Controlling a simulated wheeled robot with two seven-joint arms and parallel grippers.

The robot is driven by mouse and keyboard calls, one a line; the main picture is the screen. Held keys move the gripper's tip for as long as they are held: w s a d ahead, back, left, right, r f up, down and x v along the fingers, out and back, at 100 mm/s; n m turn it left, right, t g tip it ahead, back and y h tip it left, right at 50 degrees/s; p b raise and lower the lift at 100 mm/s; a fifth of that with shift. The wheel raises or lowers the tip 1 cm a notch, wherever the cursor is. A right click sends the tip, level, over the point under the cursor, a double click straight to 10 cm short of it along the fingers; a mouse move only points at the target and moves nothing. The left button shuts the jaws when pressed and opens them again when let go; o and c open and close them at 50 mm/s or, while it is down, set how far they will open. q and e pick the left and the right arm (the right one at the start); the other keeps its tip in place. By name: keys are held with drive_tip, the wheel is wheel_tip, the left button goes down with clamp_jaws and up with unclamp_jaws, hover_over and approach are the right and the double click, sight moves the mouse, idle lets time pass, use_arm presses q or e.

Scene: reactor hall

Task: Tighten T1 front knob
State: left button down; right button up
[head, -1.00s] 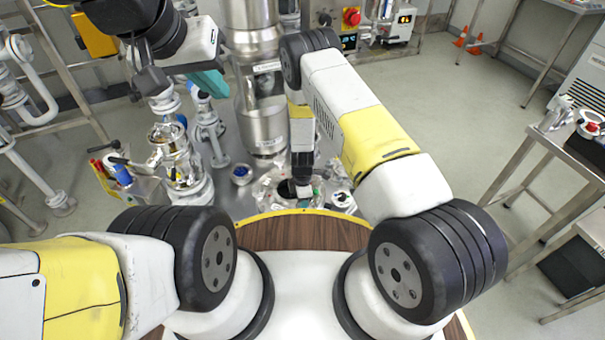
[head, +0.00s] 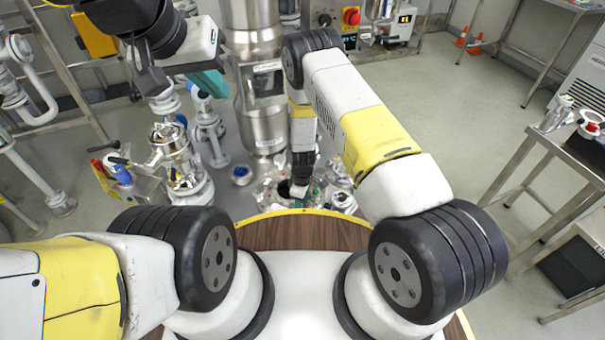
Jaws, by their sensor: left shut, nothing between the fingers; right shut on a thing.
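My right gripper (head: 301,195) points down at a shiny metal fitting (head: 268,192) at the foot of the tall steel vessel (head: 262,128), just beyond the wooden edge. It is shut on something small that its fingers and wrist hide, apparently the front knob. I cannot read a T1 label at this size.
A metal valve assembly (head: 180,155) and pipework stand left of the vessel. A small blue-topped part (head: 241,174) lies near the fitting. A steel table (head: 570,165) stands at the right, with open floor (head: 460,130) between.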

drive_tip(key=shift+r, duration=0.1)
drive_tip(key=o, duration=1.4)
drive_tip(key=shift+c, duration=0.2)
drive_tip(key=shift+r, duration=3.85)
